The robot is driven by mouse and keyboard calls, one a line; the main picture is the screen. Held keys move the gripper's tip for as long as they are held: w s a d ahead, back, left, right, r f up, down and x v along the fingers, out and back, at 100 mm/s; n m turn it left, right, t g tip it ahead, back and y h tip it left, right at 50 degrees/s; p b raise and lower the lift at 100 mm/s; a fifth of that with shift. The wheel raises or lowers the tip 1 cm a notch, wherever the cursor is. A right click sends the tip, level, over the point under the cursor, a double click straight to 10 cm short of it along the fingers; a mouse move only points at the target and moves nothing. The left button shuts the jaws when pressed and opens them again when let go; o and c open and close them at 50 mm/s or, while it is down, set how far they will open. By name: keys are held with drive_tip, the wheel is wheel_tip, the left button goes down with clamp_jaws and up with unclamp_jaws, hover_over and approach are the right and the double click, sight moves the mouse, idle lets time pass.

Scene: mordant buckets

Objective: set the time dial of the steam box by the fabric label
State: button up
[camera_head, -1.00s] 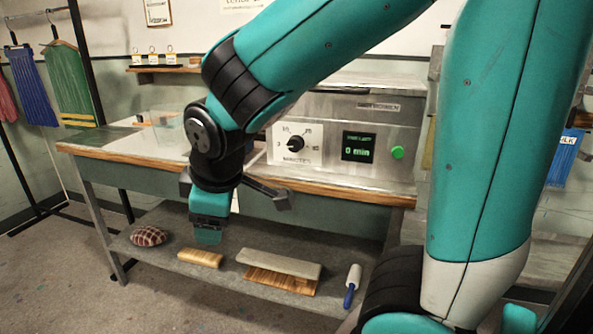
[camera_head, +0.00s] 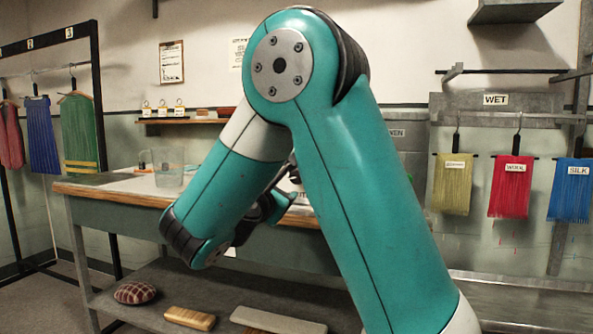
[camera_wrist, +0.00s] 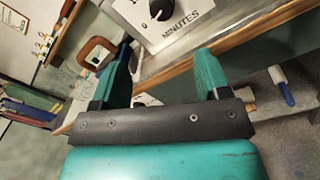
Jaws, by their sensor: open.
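The steam box is mostly hidden behind my arm in the head view; a grey part (camera_head: 412,158) shows to the right. In the wrist view its white dial plate (camera_wrist: 190,14) shows the word MINUTES, with the black time dial (camera_wrist: 162,8) cut by the top edge. Its setting cannot be read. My gripper (camera_wrist: 160,68) is open and empty, its two teal fingers below the dial and apart from it. Labelled fabrics hang at the right under a WET sign: yellow (camera_head: 455,185), red (camera_head: 510,187) and blue (camera_head: 571,190). The blue one's label reads SILK.
The bench (camera_head: 120,192) has a wooden front edge just beyond my fingers. A clear beaker (camera_head: 168,172) stands on it. The lower shelf holds a checked cushion (camera_head: 135,292), a wooden brush (camera_head: 190,318) and a grey-topped block (camera_head: 278,321). Fabrics also hang at left (camera_head: 80,135).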

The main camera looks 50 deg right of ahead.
drive_tip(key=p+x, duration=0.5)
drive_tip(key=x, duration=1.1)
drive_tip(key=shift+s+p, duration=0.1)
drive_tip(key=shift+p, duration=0.2)
drive_tip(key=c, duration=0.9)
